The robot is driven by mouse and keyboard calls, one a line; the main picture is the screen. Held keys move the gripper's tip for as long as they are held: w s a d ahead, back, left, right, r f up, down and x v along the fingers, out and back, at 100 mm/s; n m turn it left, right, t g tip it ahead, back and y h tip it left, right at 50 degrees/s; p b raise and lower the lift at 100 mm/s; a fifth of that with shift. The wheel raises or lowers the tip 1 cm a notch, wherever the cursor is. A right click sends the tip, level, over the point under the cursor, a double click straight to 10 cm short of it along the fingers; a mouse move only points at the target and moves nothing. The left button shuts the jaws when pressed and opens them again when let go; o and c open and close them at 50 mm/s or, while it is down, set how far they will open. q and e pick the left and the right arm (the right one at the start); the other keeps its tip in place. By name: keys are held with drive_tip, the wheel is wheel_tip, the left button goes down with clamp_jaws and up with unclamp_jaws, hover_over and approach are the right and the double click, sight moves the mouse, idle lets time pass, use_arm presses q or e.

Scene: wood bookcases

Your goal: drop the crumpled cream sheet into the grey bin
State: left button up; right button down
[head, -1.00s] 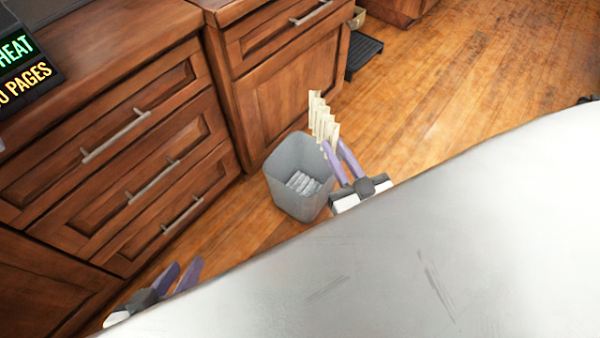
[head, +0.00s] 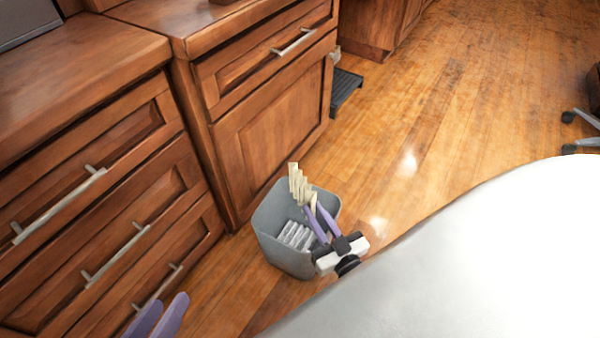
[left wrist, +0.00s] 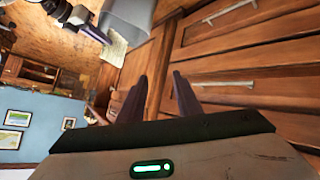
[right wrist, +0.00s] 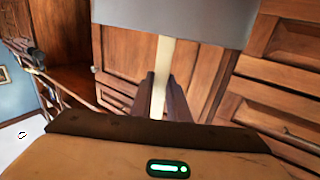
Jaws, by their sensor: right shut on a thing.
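The crumpled cream sheet (head: 299,185) is a pleated strip. My right gripper (head: 307,213) is shut on its lower end, and the sheet stands up from the fingers. In the head view it overlaps the far part of the mouth of the grey bin (head: 283,256). The left wrist view shows the sheet (left wrist: 114,46) just past the rim of the bin (left wrist: 128,18), with the picture upside down. In the right wrist view the sheet (right wrist: 162,70) is between the fingers. My left gripper (head: 160,312) is open and empty at the lower left, away from the bin.
A crumpled whitish sheet (head: 294,235) lies inside the bin. Wood drawers (head: 110,225) and a cabinet (head: 275,130) stand left of and behind the bin. A black step (head: 346,88) is beyond.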

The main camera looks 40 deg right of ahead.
sight(317, 195)
use_arm(q)
drive_tip(key=shift+d+r, duration=0.15)
drive_tip(key=shift+r, duration=0.15)
use_arm(e)
drive_tip(key=shift+f, duration=0.6)
drive_tip(key=c, duration=1.6)
unclamp_jaws()
